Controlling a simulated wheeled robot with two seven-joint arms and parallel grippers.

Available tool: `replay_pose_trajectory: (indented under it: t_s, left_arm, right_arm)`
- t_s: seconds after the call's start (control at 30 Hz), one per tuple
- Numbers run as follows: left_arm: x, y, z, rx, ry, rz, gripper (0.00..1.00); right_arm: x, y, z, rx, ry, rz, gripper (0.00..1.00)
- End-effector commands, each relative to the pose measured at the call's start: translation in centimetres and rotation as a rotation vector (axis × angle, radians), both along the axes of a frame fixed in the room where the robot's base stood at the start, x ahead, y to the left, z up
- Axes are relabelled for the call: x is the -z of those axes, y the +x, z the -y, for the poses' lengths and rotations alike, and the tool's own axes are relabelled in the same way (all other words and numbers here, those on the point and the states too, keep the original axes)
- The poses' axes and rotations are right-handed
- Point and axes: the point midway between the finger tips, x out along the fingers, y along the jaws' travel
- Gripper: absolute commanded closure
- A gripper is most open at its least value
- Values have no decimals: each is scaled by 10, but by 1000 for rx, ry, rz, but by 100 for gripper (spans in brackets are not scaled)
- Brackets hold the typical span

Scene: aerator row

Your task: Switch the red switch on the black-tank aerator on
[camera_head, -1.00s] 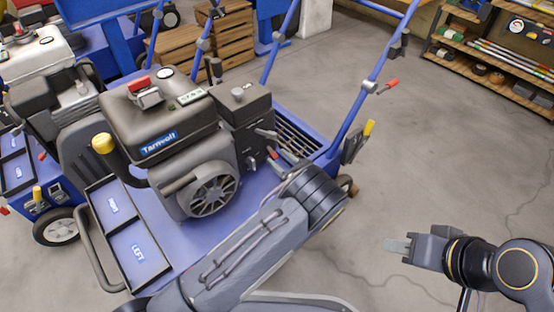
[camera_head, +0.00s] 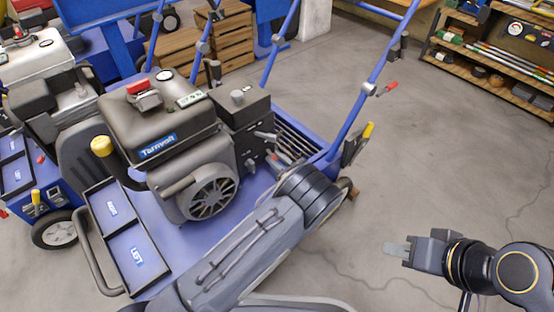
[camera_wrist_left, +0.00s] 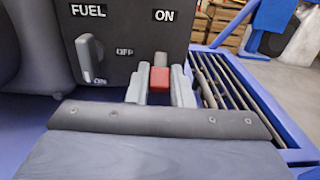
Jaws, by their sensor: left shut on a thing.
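The black-tank aerator (camera_head: 160,115) stands left of centre in the head view, with a dark engine on a blue deck. Its control box (camera_head: 243,110) is at the engine's right side. In the left wrist view the red switch (camera_wrist_left: 159,78) sits on the dark panel below the ON label, with OFF to its left. My left gripper (camera_wrist_left: 160,88) is shut on the red switch, one finger on each side. In the head view my left arm mostly hides the switch. My right gripper (camera_head: 397,248) hangs empty over the floor at lower right; its finger gap is unclear.
A grey fuel lever (camera_wrist_left: 90,55) is left of the switch on the same panel. A slatted grate (camera_wrist_left: 225,85) lies to the right. Another aerator (camera_head: 40,80) stands at the far left. Shelves (camera_head: 500,75) are at the back right; the floor between is clear.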

Motion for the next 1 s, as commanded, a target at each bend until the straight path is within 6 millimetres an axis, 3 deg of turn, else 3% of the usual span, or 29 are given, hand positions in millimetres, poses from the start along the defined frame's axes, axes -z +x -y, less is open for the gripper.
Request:
replay_pose_trajectory:
  t_s: [0.6,1.0]
  left_arm:
    - [-25,0,-1,-3,-272,-271,100]
    - [-30,2,-2,-2,-409,-408,100]
  right_arm:
    - [-65,0,0,0,0,0,66]
    - [-89,0,0,0,0,0,66]
